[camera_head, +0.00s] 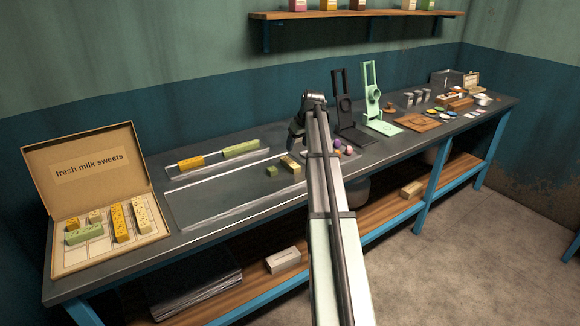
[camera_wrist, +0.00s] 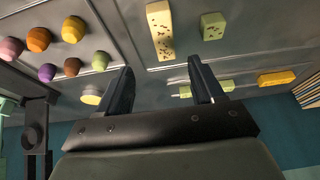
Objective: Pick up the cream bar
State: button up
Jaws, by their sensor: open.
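The cream bar, a pale yellowish block with dark specks, lies on the dark counter in the head view (camera_head: 291,164). A small green cube (camera_head: 271,171) lies just to its left. In the wrist view the cream bar (camera_wrist: 160,32) is at the top middle, beyond my fingertips, with the green cube (camera_wrist: 213,26) to its right. My gripper (camera_wrist: 160,66) is open and empty, apart from the bar. In the head view my gripper (camera_head: 297,133) is above the counter, behind the bar in the picture; its fingertips are hard to make out there.
An open sweets box (camera_head: 159,236) at left holds yellow, green and cream pieces. A rail tray (camera_head: 215,164) at the back carries yellow and green bars. Several round sweets (camera_wrist: 73,29) are left of the bar in the wrist view. Black (camera_head: 350,135) and green stands rise to the right.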

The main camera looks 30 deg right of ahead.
send_over(291, 162)
jog(key=s, duration=0.2)
notch_tip(291, 162, down, 5)
jog(key=shift+s+d, duration=0.1)
jog(key=shift+d, duration=0.05)
jog(key=shift+a+x, duration=0.15)
jog(key=shift+x, duration=1.2)
jog(key=shift+a+x, duration=0.15)
jog(key=shift+x, duration=1.2)
jog(key=shift+s+f, duration=0.15)
jog(key=shift+f, duration=0.1)
jog(key=shift+c, duration=0.5)
jog(key=c, duration=1)
jog(key=shift+r, duration=0.1)
